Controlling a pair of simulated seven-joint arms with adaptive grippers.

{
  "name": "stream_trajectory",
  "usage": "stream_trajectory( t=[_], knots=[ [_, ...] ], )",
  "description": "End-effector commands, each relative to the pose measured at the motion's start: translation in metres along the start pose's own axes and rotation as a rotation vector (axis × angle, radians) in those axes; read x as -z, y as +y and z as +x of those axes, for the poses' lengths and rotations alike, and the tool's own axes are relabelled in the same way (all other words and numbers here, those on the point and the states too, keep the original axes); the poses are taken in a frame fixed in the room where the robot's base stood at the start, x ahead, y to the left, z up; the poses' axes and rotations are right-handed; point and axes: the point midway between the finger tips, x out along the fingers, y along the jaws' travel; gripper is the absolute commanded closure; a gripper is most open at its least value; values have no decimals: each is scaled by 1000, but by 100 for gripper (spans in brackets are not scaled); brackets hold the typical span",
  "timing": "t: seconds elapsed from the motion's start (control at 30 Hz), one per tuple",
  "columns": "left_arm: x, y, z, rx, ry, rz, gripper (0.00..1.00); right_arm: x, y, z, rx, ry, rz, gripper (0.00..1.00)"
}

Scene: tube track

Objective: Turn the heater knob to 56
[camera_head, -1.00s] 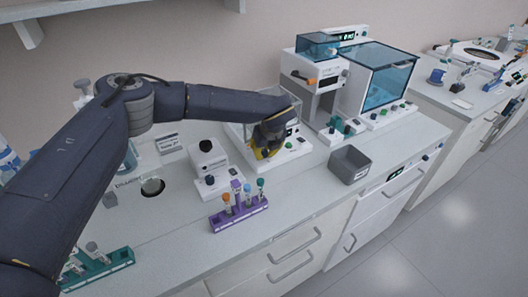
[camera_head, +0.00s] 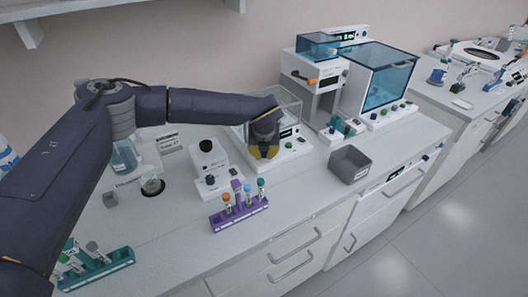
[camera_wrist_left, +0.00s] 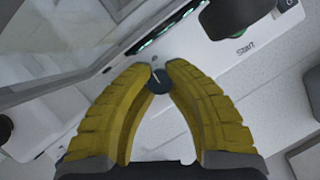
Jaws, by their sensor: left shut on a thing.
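The heater is a white unit (camera_head: 258,174) with a clear-walled chamber on top, in the middle of the bench in the head view. My left gripper (camera_head: 265,153) points down at its front panel. In the left wrist view the yellow fingertips (camera_wrist_left: 159,75) are shut around a small dark knob (camera_wrist_left: 159,83) with a pale pointer line. The gripper hides this knob in the head view. The display (camera_wrist_left: 155,38) on the panel is too slanted and small to read. My right gripper is not in view.
A green-topped button (camera_head: 288,145) sits right of the gripper; in the wrist view a dark round knob or button (camera_wrist_left: 236,16) stands near the word "Start". A purple tube rack (camera_head: 238,215) is in front, a grey bin (camera_head: 350,165) to the right, a small white device (camera_head: 209,165) to the left.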

Motion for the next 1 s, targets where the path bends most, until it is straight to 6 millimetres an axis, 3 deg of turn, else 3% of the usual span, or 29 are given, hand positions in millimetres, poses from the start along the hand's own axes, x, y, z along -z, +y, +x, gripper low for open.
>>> stream_trajectory(
  t=[0.23,0.27,0.5,1.0],
  knots=[
    [-5,2,-1,-1,-11,-3,100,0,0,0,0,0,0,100],
    [-5,2,-1,-2,-11,-3,82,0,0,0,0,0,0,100],
    [-3,1,-1,-1,-6,-2,54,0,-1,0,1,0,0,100],
    [-1,1,0,-12,-3,-24,53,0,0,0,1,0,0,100]
  ],
)
